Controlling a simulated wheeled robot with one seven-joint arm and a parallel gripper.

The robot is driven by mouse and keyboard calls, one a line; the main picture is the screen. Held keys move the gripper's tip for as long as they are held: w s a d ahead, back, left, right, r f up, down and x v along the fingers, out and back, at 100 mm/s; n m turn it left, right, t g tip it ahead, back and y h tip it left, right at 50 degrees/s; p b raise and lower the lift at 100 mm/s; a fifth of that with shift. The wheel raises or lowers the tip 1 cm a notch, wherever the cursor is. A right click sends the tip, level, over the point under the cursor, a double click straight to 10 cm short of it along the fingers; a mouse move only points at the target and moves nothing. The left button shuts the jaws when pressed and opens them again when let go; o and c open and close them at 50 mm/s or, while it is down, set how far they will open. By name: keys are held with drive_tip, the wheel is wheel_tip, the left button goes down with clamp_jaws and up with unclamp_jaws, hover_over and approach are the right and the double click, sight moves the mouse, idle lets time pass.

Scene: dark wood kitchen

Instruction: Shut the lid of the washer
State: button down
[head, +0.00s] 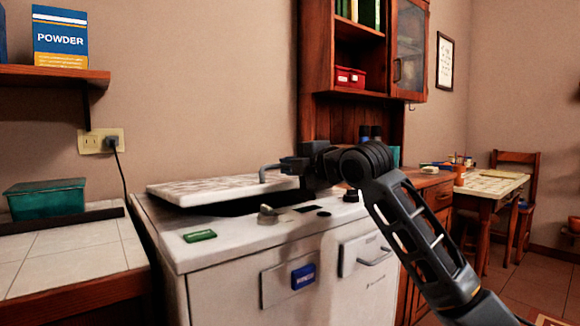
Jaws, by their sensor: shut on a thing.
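The white washer (215,275) stands in the middle of the head view, left of my arm. Its pale lid (205,190) is lowered close to the top but tilted, with a dark gap under its front edge. A grey bar handle (265,172) sticks up at the lid's right end. My gripper (287,165) is at this handle and shut on it. The fingertips are small and dark, and partly hide the handle's right part. A grey knob (268,211) sits on the washer top in front of the lid.
A tiled counter (70,262) with a teal container (45,200) is at left. A wooden cabinet (318,50) rises behind my arm.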

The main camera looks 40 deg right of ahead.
drive_tip(key=shift+f, duration=0.1)
drive_tip(key=c, duration=1.4)
unclamp_jaws()
drive_tip(key=s, duration=0.5)
drive_tip(key=s+r+p, duration=0.1)
drive_tip(key=s, duration=0.1)
drive_tip(key=shift+s, duration=0.3)
drive_tip(key=shift+f, duration=0.1)
